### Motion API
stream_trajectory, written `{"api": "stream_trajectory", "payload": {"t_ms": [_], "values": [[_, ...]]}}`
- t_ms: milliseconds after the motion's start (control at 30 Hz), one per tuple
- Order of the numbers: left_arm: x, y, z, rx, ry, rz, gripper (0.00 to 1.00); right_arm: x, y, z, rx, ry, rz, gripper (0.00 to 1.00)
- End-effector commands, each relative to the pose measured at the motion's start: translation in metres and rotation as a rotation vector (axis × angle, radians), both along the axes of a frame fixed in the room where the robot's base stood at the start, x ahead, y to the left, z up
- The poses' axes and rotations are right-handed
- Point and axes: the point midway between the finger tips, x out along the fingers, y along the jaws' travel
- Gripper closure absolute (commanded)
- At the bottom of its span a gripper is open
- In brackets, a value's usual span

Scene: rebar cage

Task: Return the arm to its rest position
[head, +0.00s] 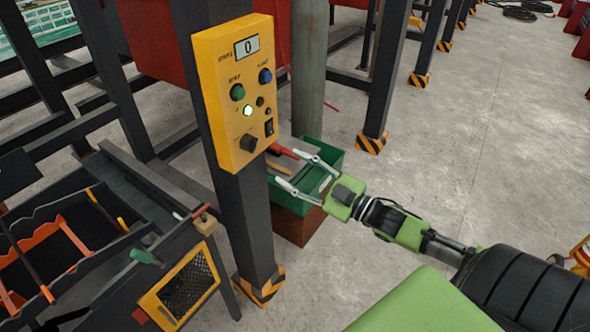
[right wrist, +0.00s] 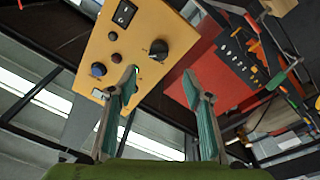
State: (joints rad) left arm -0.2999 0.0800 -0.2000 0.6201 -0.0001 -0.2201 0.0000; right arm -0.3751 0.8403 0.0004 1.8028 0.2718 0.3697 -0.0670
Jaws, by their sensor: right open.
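My right gripper (head: 280,166) is open and empty. My right arm comes in from the lower right in the head view. The fingers point left, toward the dark post just below the yellow control box (head: 235,90), and they overlap a green bin (head: 325,155) behind them in the picture. In the right wrist view both fingers (right wrist: 160,78) are spread with nothing between them. The control box (right wrist: 125,45) shows beyond the left finger there; I cannot tell whether they touch. The box's display reads 0 and one button glows green. My left gripper is not in view.
A dark tool cart (head: 110,215) with several tools stands at the left. The control box hangs on a dark post (head: 248,215) with a striped foot. A grey cylinder (head: 309,70) stands behind the bin. Open concrete floor (head: 480,160) lies to the right.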

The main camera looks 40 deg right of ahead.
Motion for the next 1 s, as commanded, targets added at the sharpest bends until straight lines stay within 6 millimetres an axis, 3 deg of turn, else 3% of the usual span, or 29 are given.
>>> {"api": "stream_trajectory", "payload": {"t_ms": [367, 467, 533, 667, 767, 867, 1000], "values": [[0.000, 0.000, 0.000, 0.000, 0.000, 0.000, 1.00, 0.000, 0.000, 0.000, 0.000, 0.001, -0.001, 0.54], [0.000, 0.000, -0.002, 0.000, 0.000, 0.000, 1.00, 0.001, -0.005, -0.013, 0.002, 0.019, -0.017, 0.54], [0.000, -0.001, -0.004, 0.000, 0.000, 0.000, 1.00, 0.001, -0.015, -0.036, 0.006, 0.056, -0.049, 0.54], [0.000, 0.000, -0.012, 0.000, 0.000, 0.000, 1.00, -0.004, -0.041, -0.113, 0.019, 0.185, -0.149, 0.54], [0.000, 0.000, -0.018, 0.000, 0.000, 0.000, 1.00, -0.019, -0.061, -0.187, 0.030, 0.313, -0.234, 0.54], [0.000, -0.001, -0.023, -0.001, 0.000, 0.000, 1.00, -0.041, -0.071, -0.260, 0.041, 0.444, -0.308, 0.54], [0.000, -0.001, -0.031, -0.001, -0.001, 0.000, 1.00, -0.086, -0.073, -0.359, 0.055, 0.633, -0.394, 0.54]]}}
